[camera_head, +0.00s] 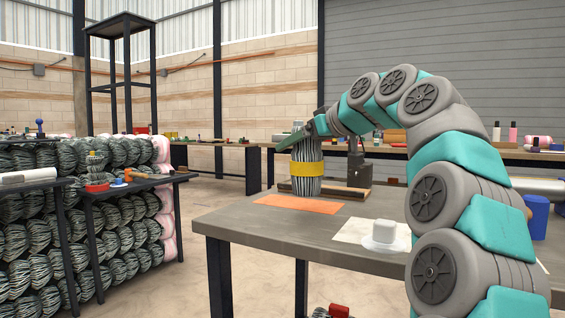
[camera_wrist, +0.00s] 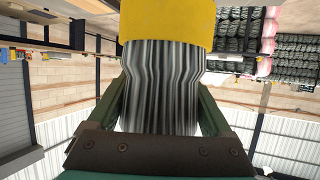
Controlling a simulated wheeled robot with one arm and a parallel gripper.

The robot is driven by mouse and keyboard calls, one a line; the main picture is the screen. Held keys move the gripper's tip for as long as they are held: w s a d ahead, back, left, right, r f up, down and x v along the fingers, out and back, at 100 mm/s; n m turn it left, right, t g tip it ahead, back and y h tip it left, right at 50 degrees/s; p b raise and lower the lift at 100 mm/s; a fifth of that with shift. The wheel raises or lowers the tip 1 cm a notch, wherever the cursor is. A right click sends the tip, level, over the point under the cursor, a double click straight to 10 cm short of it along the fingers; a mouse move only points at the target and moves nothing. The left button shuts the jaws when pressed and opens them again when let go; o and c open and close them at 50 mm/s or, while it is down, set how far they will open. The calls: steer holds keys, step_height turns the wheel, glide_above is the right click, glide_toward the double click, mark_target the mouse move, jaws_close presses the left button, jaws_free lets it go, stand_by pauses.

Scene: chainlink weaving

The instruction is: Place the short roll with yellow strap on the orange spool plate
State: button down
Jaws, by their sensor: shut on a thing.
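The short roll (camera_head: 307,181) has dark and light stripes and a yellow strap around its middle. It is upright in the head view, and its striped end and strap fill the middle of the wrist view (camera_wrist: 160,90). My gripper (camera_head: 297,137) is shut on the roll's upper end, with one dark green finger on each side in the wrist view (camera_wrist: 161,110). A flat orange plate (camera_head: 290,204) lies on the grey table (camera_head: 255,228). The roll's lower end shows just beyond the plate's back edge; I cannot tell whether it touches anything.
A white spool-like piece (camera_head: 386,233) sits on a pale sheet right of the orange plate. A wooden board (camera_head: 350,193) lies behind the roll, with a dark object (camera_head: 355,165) near it. Striped rolls are stacked at left (camera_head: 110,222). The table's front left is bare.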

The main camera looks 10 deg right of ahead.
steer(key=w+a+f+p, duration=0.1)
steer(key=w+f, duration=0.3)
steer(key=w, duration=0.6)
steer(key=shift+a+f+p, duration=0.2)
steer(key=shift+a+p, duration=0.15)
steer(key=shift+a, duration=0.45)
steer(key=shift+f, duration=0.2)
jaws_free()
steer(key=v, duration=1.2)
steer(key=shift+r+b, duration=0.2)
steer(key=shift+b, duration=0.1)
